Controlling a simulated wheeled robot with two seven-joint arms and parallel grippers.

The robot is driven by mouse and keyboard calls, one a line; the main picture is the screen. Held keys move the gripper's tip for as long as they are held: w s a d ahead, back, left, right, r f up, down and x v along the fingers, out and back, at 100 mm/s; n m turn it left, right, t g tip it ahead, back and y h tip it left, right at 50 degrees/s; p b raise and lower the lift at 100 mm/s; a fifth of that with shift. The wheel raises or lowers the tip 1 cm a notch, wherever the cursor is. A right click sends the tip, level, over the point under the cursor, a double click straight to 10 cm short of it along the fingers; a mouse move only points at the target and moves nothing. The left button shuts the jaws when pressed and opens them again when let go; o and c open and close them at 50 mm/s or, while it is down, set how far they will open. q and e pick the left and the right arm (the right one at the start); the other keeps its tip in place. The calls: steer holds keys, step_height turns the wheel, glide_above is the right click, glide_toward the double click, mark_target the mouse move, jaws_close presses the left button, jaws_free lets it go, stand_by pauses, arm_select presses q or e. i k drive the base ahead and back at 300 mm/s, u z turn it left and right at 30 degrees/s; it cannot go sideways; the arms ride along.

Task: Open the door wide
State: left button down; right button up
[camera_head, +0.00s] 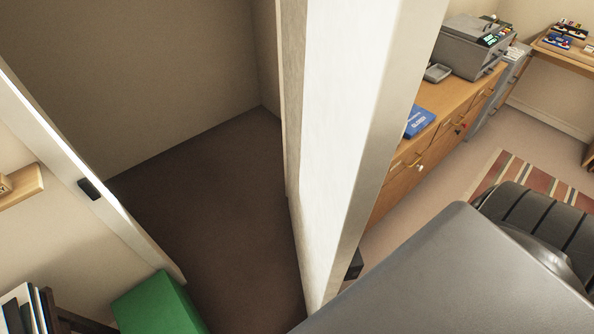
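The white door (335,130) appears as a tall slab in the middle of the head view, seen at a steep angle. It stands away from the left door frame (60,150), which has a small dark plate (90,189) on it. A broad doorway gap lies between them, with dark brown floor (215,210) and a beige wall beyond. A small dark piece (354,265) shows low by the door's right edge; I cannot tell whether it is a handle. Neither gripper is in view, so any contact with the door is hidden.
A green box (158,306) sits at the foot of the left frame. Right of the door are a wooden cabinet (408,178) with a grey printer (468,48) and blue box (419,121), a striped rug (520,180) and a dark ribbed object (540,225). A large grey shape covers the lower right.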

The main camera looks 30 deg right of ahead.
mark_target(354, 71)
steer(key=z, duration=0.5)
steer(key=k, duration=0.4)
steer(key=z, duration=0.95)
